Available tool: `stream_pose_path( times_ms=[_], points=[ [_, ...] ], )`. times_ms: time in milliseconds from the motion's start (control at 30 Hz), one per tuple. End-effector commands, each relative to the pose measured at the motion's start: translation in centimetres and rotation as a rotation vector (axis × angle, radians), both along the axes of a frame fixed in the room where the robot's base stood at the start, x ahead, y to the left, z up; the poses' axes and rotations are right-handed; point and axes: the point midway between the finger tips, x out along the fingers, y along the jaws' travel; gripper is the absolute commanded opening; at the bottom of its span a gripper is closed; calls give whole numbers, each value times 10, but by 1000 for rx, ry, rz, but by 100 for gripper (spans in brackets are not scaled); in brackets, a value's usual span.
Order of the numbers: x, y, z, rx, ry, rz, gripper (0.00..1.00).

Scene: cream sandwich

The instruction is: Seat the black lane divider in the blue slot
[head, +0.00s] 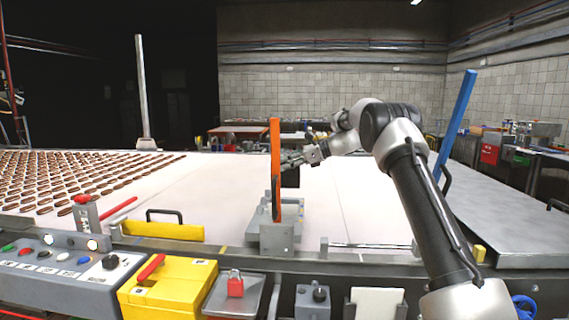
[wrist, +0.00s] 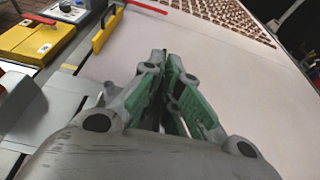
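No black lane divider stands out. The upright bars are orange and blue, and a small dark piece (head: 290,177) shows beside the orange bar (head: 276,160); I cannot tell what it is. The orange bar stands upright in a grey block (head: 276,237) at the belt's near edge. A tall blue bar (head: 457,115) leans at the right; no blue slot is clear. My gripper (head: 291,158) is at the orange bar's right side in the head view, above the dark piece. In the wrist view my gripper (wrist: 166,58) has its fingertips together, with nothing clearly between them.
Rows of brown biscuits (head: 75,178) lie on the pale belt (head: 200,190) at the left. A yellow bar with a black handle (head: 163,231) lies along the near edge. A yellow box (head: 165,290) and a control panel (head: 60,275) stand in front. The middle belt is mostly clear.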

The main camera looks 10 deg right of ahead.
Motion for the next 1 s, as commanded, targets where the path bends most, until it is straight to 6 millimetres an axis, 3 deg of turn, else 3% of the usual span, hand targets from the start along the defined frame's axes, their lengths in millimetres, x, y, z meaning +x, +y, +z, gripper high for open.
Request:
stream_pose_path(
  times_ms=[233, 700, 1000],
  points=[
    [0, 0, -4, -3, 3, 2, 0],
    [0, 0, -47, -3, 3, 2, 0],
    [0, 0, -57, -3, 1, 1, 0]
  ],
)
